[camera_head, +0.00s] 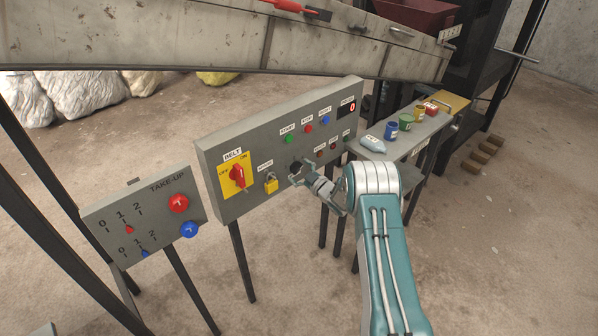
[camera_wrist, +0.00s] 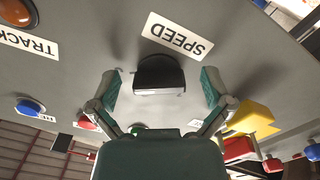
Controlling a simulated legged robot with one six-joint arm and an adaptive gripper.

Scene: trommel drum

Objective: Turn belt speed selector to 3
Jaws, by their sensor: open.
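The belt speed selector is a black knob (camera_wrist: 160,76) on the grey control panel (camera_head: 220,150). It sits beside the SPEED label (camera_wrist: 177,40), which shows upside down in the wrist view. My gripper (camera_wrist: 160,86) is open, with one green-padded finger on each side of the knob and a gap on both sides. In the head view my gripper (camera_head: 304,176) is at the panel's lower middle and mostly hides the knob. The knob's pointer and scale cannot be read. A small display (camera_head: 348,107) on the panel shows a red 0.
A shelf (camera_head: 410,135) with small cans stands at right, and a take-up panel (camera_head: 145,215) at left.

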